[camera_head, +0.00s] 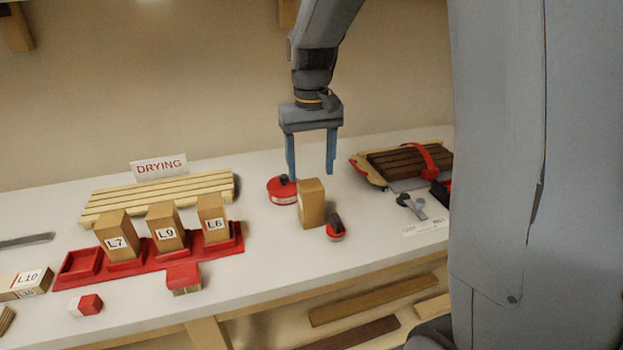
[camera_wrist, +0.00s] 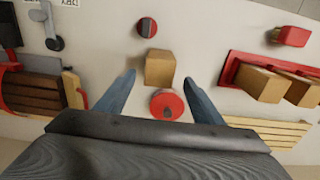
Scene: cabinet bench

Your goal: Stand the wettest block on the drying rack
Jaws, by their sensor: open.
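Blocks labelled L7 (camera_head: 117,243), L9 (camera_head: 166,234) and L6 (camera_head: 214,224) stand in a red tray (camera_head: 62,282), whose leftmost slot is empty. An L10 block (camera_head: 30,283) lies on the bench at far left. The slatted drying rack (camera_head: 215,184) behind the tray carries no block; a DRYING sign (camera_head: 159,166) stands behind it. A wooden block (camera_head: 312,205) with no visible label stands alone mid-bench. My gripper (camera_head: 311,174) is open and empty above and behind it. In the wrist view the block (camera_wrist: 160,68) appears between and just beyond my fingertips.
A round red object (camera_head: 281,191) is close behind the lone block, and a red-and-black knob-like object (camera_head: 335,228) is in front. A dark slatted stack with a red clamp (camera_head: 428,160) and a grey tool (camera_head: 411,206) are at right. A red-and-white block (camera_head: 86,306) lies near the front edge.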

